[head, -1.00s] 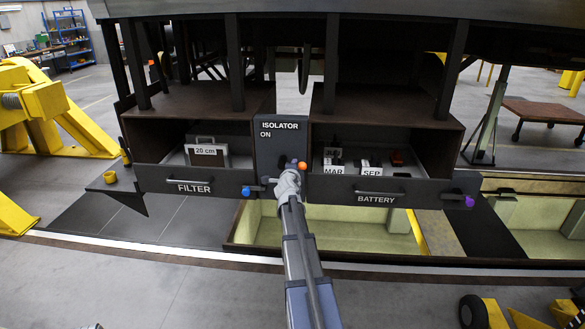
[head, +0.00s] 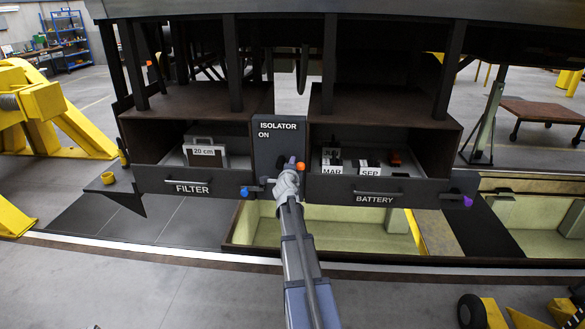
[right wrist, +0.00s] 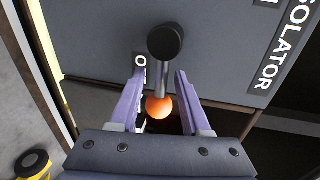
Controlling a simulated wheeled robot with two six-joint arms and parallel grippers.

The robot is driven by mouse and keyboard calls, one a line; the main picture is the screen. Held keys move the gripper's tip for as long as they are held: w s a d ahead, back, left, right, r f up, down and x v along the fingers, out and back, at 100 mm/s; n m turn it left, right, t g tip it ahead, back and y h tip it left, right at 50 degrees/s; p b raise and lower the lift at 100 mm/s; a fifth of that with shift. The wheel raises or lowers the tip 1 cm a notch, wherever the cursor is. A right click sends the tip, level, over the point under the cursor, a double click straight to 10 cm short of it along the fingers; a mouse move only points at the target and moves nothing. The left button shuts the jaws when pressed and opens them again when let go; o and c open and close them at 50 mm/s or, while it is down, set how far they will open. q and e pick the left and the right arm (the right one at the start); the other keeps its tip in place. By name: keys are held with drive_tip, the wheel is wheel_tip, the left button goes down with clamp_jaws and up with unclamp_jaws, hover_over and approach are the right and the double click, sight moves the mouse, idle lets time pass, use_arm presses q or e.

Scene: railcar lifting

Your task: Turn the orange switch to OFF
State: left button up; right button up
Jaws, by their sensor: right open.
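The orange switch is a lever on the dark isolator panel (head: 264,150). Its orange ball knob (head: 300,167) sticks out to the right of the pivot in the head view. In the right wrist view the lever runs from a dark round pivot cap down to the orange knob (right wrist: 159,106). My right gripper (right wrist: 160,80) is open, with one purple-grey finger on each side of the lever and knob. Gaps show on both sides. A label starting with O, partly hidden, shows by the left finger. ON is printed at the panel's top. My left gripper is not in view.
The FILTER drawer (head: 193,188), holding a 20 cm case, is left of the panel. The BATTERY drawer (head: 375,198), holding labelled blocks, is right. A blue knob (head: 245,192) and a purple knob (head: 467,201) stick out at the drawer fronts. A pit lies below.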

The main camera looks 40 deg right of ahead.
drive_tip(key=p+v, duration=0.1)
drive_tip(key=v, duration=0.7)
idle(0.5)
drive_tip(key=s+a+f+n+g+y+b, duration=0.15)
drive_tip(key=a+f+n, duration=0.4)
drive_tip(key=a, duration=0.55)
drive_tip(key=a+f+n+g+y+b, duration=0.1)
drive_tip(key=a+f+n+g+y, duration=0.15)
drive_tip(key=a+f+n, duration=0.65)
drive_tip(key=a+f+n+g+y+b, duration=0.1)
drive_tip(key=a+f+y+b, duration=0.15)
drive_tip(key=a, duration=1.15)
drive_tip(key=s+a+f+n+g+y+b, duration=0.1)
drive_tip(key=s+a+f+n, duration=0.3)
drive_tip(key=s+a+n, duration=0.4)
drive_tip(key=s+a+f+n+g+y+b, duration=0.1)
drive_tip(key=s+a+f+n+g+y, duration=0.2)
drive_tip(key=s+a+n, duration=0.5)
drive_tip(key=s+a+f+g, duration=0.1)
drive_tip(key=s+a, duration=0.1)
drive_tip(key=a, duration=0.6)
drive_tip(key=shift+s+g, duration=0.3)
